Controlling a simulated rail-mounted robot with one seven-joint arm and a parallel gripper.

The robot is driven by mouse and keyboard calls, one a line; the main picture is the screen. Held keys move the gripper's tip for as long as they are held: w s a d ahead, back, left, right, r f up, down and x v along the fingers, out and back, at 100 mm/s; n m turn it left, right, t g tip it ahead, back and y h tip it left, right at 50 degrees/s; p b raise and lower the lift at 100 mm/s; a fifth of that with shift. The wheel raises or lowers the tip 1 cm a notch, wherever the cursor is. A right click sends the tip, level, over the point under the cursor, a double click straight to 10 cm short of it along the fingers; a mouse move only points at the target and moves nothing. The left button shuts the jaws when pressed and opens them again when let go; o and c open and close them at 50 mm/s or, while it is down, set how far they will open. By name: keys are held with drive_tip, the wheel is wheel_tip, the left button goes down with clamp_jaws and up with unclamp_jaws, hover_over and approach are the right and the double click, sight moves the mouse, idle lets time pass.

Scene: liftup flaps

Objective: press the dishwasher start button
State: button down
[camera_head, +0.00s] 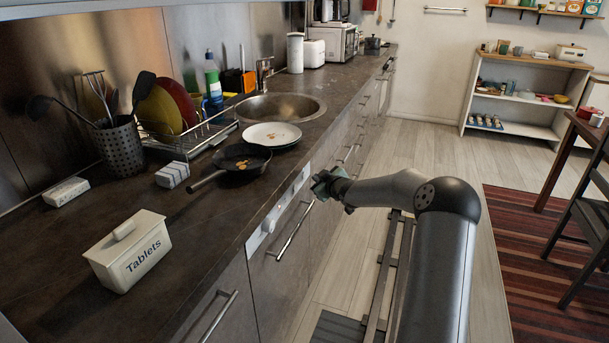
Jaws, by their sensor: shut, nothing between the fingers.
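The dishwasher (278,270) is built in under the dark counter, with a horizontal bar handle on its grey front. Its white control panel (278,214) runs along the top edge of the front. A small reddish spot shows on the panel, but I cannot tell which mark is the start button. My gripper (322,184) is shut and empty, in front of the panel's far end and close to it. I cannot tell from this angle whether it touches the panel. My arm comes in from the lower right.
On the counter stand a Tablets box (130,252), a black pan (240,160), a plate (271,135), a dish rack (190,137) and a sink (282,107). A rail (388,265) runs along the floor. A chair (590,215) stands at the right.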

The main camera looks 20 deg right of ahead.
drive_tip(key=s+d+p, duration=0.2)
drive_tip(key=d, duration=0.1)
drive_tip(key=shift+s, duration=0.3)
idle(0.5)
drive_tip(key=s+a+r+m+g+h+p, duration=0.1)
drive_tip(key=s+a+r+g+p, duration=0.2)
drive_tip(key=s+a+r, duration=0.3)
drive_tip(key=s+a+r+g+h+p, duration=0.1)
drive_tip(key=s+a+r+g+p, duration=0.25)
drive_tip(key=s+a, duration=0.45)
drive_tip(key=s+a+r+m+g+p, duration=0.1)
drive_tip(key=s+a+r+g+p, duration=0.1)
drive_tip(key=s, duration=1)
drive_tip(key=s+a+r+m+g+p, duration=0.2)
drive_tip(key=s+a+r+g+p, duration=0.1)
drive_tip(key=s, duration=0.9)
drive_tip(key=s+a+r+m+g+p, duration=0.2)
drive_tip(key=s+a+r, duration=0.2)
drive_tip(key=s, duration=0.8)
drive_tip(key=shift+s+a+g+y, duration=0.3)
drive_tip(key=shift+a+g, duration=0.05)
drive_tip(key=shift+a, duration=0.45)
